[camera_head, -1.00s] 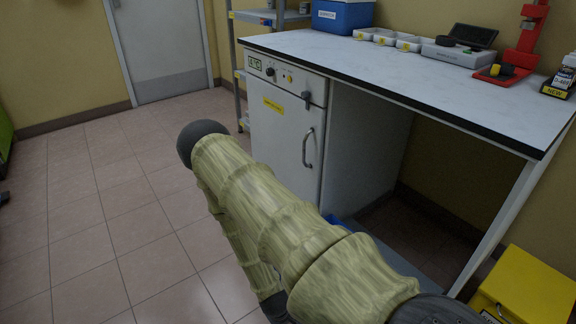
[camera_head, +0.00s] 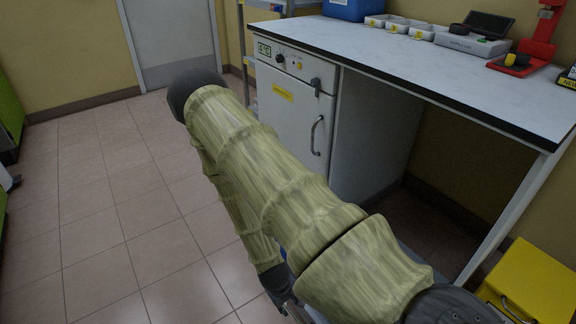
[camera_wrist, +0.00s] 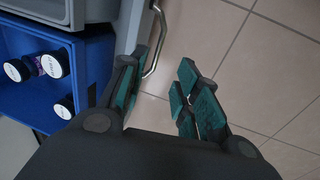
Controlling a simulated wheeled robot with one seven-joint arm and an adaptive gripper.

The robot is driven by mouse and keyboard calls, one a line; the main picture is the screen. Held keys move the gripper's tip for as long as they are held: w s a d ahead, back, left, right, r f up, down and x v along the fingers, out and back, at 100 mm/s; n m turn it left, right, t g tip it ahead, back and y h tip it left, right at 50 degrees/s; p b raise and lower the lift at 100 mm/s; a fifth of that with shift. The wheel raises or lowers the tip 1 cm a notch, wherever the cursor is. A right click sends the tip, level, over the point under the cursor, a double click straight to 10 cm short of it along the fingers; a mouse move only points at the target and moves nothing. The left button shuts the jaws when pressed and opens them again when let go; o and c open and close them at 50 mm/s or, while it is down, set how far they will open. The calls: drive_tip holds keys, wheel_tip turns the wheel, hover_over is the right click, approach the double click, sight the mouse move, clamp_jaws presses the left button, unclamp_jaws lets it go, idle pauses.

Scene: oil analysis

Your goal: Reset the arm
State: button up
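My arm (camera_head: 262,170), in a pale green ribbed sleeve, is bent across the middle of the head view. Its dark elbow joint points up and left. A dark part of the arm's far end shows low in the head view, and my fingers are not clear there. In the wrist view my gripper (camera_wrist: 160,82) is open. Its green-padded fingers are apart with only floor visible between them. Nothing is held.
In the wrist view, a blue box (camera_wrist: 22,101) with several white-capped bottles (camera_wrist: 55,64) is left of the fingers. A white cabinet (camera_head: 292,120) with a metal handle stands under the worktop (camera_head: 400,55). A yellow bin (camera_head: 540,280) is at lower right. Tiled floor at left is clear.

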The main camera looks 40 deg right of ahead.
drive_tip(key=s+a+r+n+y, duration=0.2)
drive_tip(key=s+a+r, duration=0.2)
drive_tip(key=s+a, duration=0.85)
wheel_tip(320, 180, up, 29)
drive_tip(key=w+a+p, duration=0.1)
drive_tip(key=p, duration=2.9)
drive_tip(key=shift+w+p, duration=0.15)
drive_tip(key=shift+p, duration=0.15)
